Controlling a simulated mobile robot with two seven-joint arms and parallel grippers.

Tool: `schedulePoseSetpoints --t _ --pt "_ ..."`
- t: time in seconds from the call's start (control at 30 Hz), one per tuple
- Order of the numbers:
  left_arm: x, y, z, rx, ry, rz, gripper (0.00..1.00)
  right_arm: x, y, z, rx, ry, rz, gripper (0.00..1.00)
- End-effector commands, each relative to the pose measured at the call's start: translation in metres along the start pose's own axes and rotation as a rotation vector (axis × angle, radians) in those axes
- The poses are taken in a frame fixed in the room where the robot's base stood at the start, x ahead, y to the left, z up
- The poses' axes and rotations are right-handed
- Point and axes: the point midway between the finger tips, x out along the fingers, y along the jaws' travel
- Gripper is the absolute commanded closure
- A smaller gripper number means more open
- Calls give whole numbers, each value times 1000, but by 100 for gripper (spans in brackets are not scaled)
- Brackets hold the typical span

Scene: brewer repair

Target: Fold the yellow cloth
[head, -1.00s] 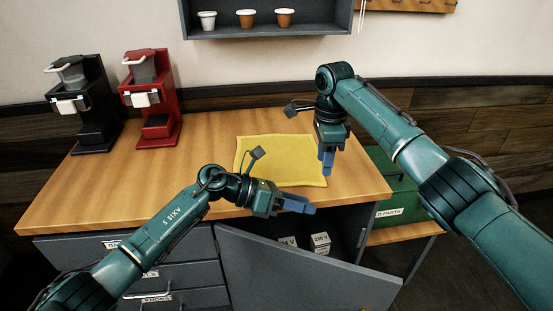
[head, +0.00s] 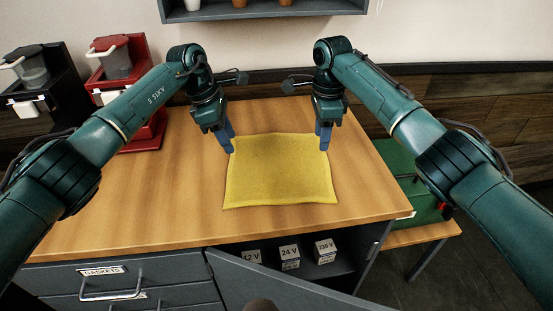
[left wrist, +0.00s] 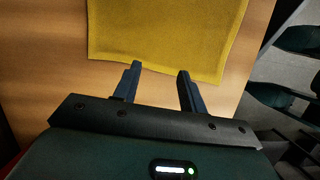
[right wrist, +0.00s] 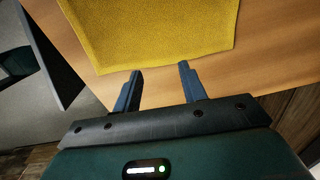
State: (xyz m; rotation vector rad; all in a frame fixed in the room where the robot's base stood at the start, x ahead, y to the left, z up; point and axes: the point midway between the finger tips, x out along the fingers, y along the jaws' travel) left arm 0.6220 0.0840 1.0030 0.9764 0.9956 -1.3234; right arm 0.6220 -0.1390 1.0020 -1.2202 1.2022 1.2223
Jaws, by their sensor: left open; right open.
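The yellow cloth (head: 278,175) lies flat and spread out on the wooden worktop. My left gripper (head: 229,143) points down at the cloth's far left corner. My right gripper (head: 324,140) points down at its far right corner. In the left wrist view the cloth (left wrist: 165,35) is just beyond the open, empty fingers of my left gripper (left wrist: 158,80). In the right wrist view the cloth (right wrist: 150,30) is likewise just beyond the open, empty fingers of my right gripper (right wrist: 160,78). Whether any fingertip touches the cloth I cannot tell.
A red coffee machine (head: 113,65) and a black one (head: 40,85) stand at the left of the worktop (head: 120,215). A cabinet door (head: 285,285) hangs open below, with labelled boxes (head: 289,257) inside. A green case (head: 410,190) stands right. The worktop around the cloth is clear.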

Motion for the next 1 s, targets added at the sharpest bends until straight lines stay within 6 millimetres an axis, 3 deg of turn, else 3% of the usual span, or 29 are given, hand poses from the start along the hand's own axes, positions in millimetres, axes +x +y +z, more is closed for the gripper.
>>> schedulePoseSetpoints --t 0.2,0.4,1.0 --pt "34 -1 -10 -2 -2 -2 58 36 1 -1 1 2 5 58" --pt "57 -1 -16 -1 -3 -1 58 60 1 -1 0 1 3 58" --pt "68 0 -20 0 -3 1 58 71 0 0 0 0 1 58"
